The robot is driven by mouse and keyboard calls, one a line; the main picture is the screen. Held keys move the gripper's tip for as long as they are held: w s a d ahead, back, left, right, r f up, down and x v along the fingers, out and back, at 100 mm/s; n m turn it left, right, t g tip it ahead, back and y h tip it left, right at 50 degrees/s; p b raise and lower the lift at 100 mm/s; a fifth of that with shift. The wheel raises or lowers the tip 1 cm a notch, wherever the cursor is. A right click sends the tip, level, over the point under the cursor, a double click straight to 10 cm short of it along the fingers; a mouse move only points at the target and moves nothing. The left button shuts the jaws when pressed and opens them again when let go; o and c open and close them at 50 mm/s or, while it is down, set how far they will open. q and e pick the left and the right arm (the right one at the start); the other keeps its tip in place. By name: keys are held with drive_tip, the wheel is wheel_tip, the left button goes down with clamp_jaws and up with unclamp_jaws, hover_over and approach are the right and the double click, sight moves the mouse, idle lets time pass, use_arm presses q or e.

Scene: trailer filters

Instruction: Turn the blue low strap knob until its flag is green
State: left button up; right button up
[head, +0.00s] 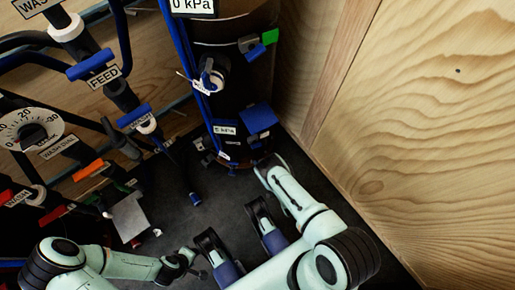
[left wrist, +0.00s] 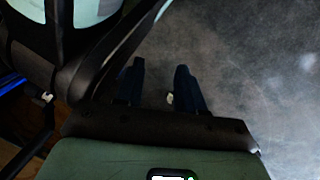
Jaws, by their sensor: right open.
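The dark filter drum (head: 225,62) stands against the back wall in the head view. Low on its right side is a blue square-faced part (head: 259,118), with small grey fittings under it; I cannot tell whether this is the low strap knob or its flag. No green flag shows at this low strap. My right gripper (head: 236,230) is open and empty, with dark, blue-based fingers, below and apart from the drum. My left gripper is at the lower left in the head view, small and partly hidden; in the left wrist view its fingers (left wrist: 158,85) are apart with nothing between them.
A green flag (head: 270,36) shows higher on the drum. A plywood wall (head: 430,120) closes off the right. Pipes, a dial gauge (head: 32,132) and labelled valves crowd the left.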

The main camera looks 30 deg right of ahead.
sight(258, 147)
use_arm(q)
drive_tip(key=shift+g, duration=0.9)
drive_tip(key=s+f, duration=0.1)
drive_tip(key=s+f+b, duration=0.1)
drive_tip(key=s, duration=0.1)
drive_tip(key=s+b, duration=0.1)
drive_tip(key=s, duration=0.1)
drive_tip(key=shift+a+f, duration=0.25)
drive_tip(key=shift+f, duration=0.15)
use_arm(e)
drive_tip(key=w, duration=0.7)
drive_tip(key=shift+w+d, duration=0.4)
use_arm(q)
drive_tip(key=shift+w, duration=0.15)
use_arm(e)
drive_tip(key=c, duration=1)
